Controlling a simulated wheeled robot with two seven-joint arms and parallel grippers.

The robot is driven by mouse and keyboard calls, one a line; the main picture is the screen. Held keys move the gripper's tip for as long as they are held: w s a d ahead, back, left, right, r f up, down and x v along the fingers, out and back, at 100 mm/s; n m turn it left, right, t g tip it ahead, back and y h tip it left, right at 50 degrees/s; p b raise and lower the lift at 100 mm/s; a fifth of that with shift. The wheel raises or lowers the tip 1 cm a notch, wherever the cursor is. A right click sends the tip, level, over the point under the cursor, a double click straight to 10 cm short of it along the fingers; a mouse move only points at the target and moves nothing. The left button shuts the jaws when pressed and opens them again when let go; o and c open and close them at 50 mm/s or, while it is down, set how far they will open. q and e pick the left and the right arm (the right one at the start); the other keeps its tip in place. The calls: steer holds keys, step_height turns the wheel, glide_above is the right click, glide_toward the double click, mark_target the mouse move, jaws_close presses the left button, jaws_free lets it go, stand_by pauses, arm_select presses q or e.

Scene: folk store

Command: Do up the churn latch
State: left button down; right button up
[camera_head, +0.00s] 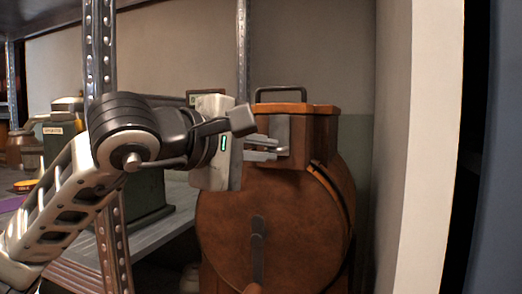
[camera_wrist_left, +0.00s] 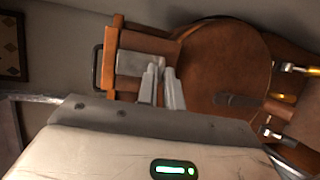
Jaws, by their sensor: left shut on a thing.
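The churn (camera_head: 275,225) is a round, reddish-brown wooden drum with a boxy top that carries a dark handle (camera_head: 281,92). The churn latch (camera_head: 281,132) is a grey metal plate on the front of that boxy top. In the left wrist view the latch (camera_wrist_left: 138,64) lies just beyond my fingers. My left gripper (camera_head: 275,149) reaches in from the left with its fingertips at the latch's lower part. Its fingers (camera_wrist_left: 160,75) are close together and shut on the latch; the exact contact is partly hidden. My right gripper is in neither view.
A metal shelf post (camera_head: 103,50) stands by my left arm, with a shelf (camera_head: 160,235) left of the churn. A dark green box (camera_head: 150,165) sits behind my arm. A pale wall edge (camera_head: 420,150) closes off the right. A dark crank (camera_head: 257,250) is on the drum's front.

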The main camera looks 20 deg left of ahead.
arm_select(q)
steer(key=c, duration=1.5)
jaws_free()
steer(key=shift+f, duration=0.15)
steer(key=shift+c, duration=0.2)
steer(key=shift+s+a, duration=0.15)
steer(key=shift+s, duration=0.05)
steer(key=v, duration=1.5)
steer(key=shift+s+r+p, duration=0.2)
steer(key=shift+p, duration=0.15)
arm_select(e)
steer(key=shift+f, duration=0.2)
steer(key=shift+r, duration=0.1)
